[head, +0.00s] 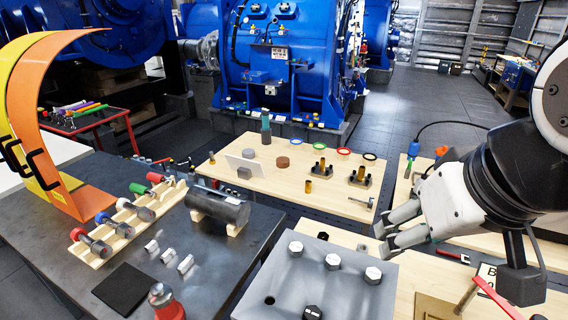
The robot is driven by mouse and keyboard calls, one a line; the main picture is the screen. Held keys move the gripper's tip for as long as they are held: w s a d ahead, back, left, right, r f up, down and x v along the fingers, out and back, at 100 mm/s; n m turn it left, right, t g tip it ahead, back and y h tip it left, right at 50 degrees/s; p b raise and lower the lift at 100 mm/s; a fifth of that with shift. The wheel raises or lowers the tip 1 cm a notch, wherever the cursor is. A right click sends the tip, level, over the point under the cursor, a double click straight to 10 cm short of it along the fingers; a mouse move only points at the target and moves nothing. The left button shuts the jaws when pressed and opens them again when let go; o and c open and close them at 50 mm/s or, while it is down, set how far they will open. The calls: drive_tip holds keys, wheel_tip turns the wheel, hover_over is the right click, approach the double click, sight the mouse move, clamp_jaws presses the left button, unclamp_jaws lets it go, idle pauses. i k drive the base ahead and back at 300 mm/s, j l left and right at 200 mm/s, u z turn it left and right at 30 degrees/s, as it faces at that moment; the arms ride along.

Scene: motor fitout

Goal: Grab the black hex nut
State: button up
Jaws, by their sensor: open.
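Several silver hex heads (332,261) and an open hole (269,300) are on the block's top. A wooden board (225,168) with posts and coloured rings lies behind. A red-handled tool (497,298) is at lower right.

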sight(321, 233)
drive_tip(key=k+l+u, duration=0.15)
drive_tip(key=l, duration=0.25)
drive_tip(key=k+l+u, duration=0.35)
drive_tip(key=k+l, duration=0.2)
drive_tip(key=l, duration=0.2)
drive_tip(key=i+j, duration=0.15)
drive_tip(key=j, duration=0.2)
drive_tip(key=i+j, duration=0.15)
drive_tip(key=j, duration=0.2)
drive_tip(key=i+j, duration=0.1)
drive_tip(key=j, duration=0.25)
drive_tip(key=i+j, duration=0.15)
drive_tip(key=j, duration=0.2)
drive_tip(key=i+j, duration=0.15)
drive_tip(key=j, duration=0.2)
drive_tip(key=i+j, duration=0.15)
drive_tip(key=j, duration=0.2)
drive_tip(key=j+z, duration=0.1)
drive_tip(key=z, duration=0.65)
drive_tip(key=j+z, duration=0.15)
drive_tip(key=z, duration=0.25)
drive_tip(key=j+z, duration=0.1)
drive_tip(key=z, duration=0.25)
